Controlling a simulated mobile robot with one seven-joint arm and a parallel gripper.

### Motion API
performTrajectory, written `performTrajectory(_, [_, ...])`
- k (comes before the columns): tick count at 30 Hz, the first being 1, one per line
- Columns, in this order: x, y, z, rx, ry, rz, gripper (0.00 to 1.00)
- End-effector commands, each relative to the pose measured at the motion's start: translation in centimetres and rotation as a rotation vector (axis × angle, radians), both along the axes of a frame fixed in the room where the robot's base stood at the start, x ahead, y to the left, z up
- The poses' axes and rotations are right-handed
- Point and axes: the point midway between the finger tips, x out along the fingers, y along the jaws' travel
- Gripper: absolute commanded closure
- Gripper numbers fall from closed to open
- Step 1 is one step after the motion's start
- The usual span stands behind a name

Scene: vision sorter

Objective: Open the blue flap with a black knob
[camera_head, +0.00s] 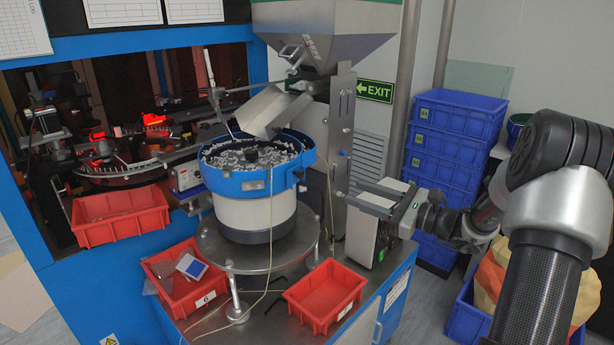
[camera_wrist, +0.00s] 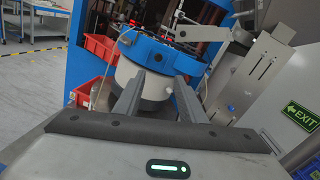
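I cannot clearly make out a separate blue flap with a black knob. The round feeder has a blue rim (camera_head: 226,186), with a blue section (camera_head: 297,157) on its right side and a black knob-like piece (camera_head: 251,157) in the middle among small grey parts. The blue rim also shows in the wrist view (camera_wrist: 150,52), ahead of my fingers. My gripper (camera_head: 354,195) is right of the feeder, pointing left towards it and apart from it. In the wrist view, the two fingers (camera_wrist: 159,78) are spread with nothing held between them.
A metal hopper (camera_head: 325,40) and chute (camera_head: 272,110) stand above and behind the feeder. Red bins (camera_head: 326,296) (camera_head: 120,215) (camera_head: 185,280) sit around it. Stacked blue crates (camera_head: 455,140) stand behind my arm. A thin cable hangs down the feeder's front.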

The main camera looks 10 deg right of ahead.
Motion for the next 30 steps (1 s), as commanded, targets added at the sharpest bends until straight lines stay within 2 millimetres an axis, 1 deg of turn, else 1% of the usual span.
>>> performTrajectory(5, [2.1, 2.3, 0.2, -0.002, 0.001, 0.008, 0.63])
performTrajectory(15, [7.5, 7.6, 0.1, -0.005, 0.001, 0.007, 0.63])
performTrajectory(21, [10.2, 10.2, 0.1, -0.005, 0.001, 0.008, 0.63])
performTrajectory(24, [11.2, 10.9, 0.1, -0.006, 0.001, 0.006, 0.63])
performTrajectory(30, [12.0, 11.7, 0.0, -0.006, 0.002, 0.005, 0.63])
